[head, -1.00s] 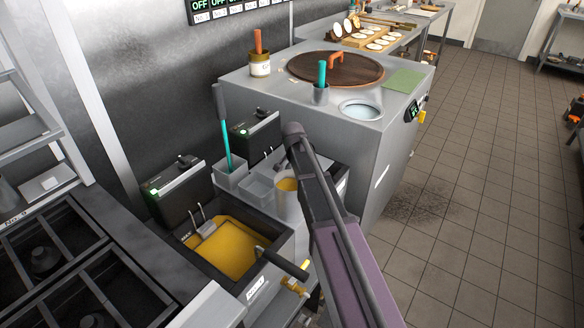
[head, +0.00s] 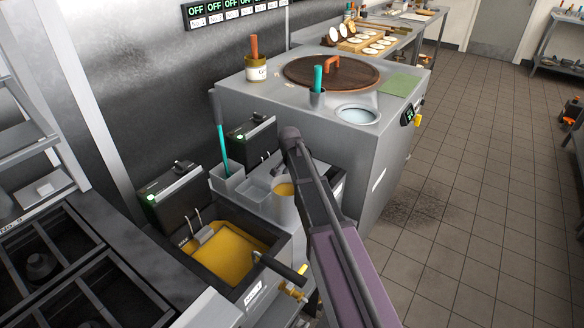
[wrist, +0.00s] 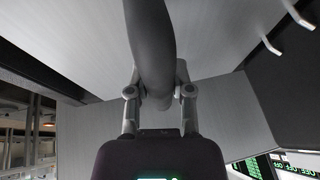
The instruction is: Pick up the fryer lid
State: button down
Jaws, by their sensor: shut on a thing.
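In the wrist view, my gripper (wrist: 159,92) has its two fingers closed on either side of a thick, curved grey handle (wrist: 150,45). Behind the handle is a broad, flat grey metal surface (wrist: 75,40), which looks like the fryer lid. In the head view, my arm hides my gripper and most of what it holds. I cannot tell there whether the lid rests on the rear fryer or is clear of it. The rear fryer's black control box (head: 250,140) shows left of my arm. The front fryer (head: 232,252) is uncovered, with yellow oil inside.
A black handle (head: 280,266) juts from the front fryer towards my arm. The tandoor counter (head: 335,143) lies beyond, with a round brown cover (head: 315,75). The tiled floor (head: 480,190) at right is open.

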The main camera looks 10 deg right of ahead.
jog(key=shift+r, duration=0.1)
notch_tip(320, 180, up, 28)
jog(key=p, duration=2.8)
jog(key=shift+r+p, duration=0.3)
jog(key=shift+p, duration=0.05)
jog(key=shift+r+p, duration=1.85)
jog(key=shift+f, duration=0.15)
notch_tip(320, 180, down, 7)
jog(key=b, duration=0.7)
jog(key=shift+d, duration=0.2)
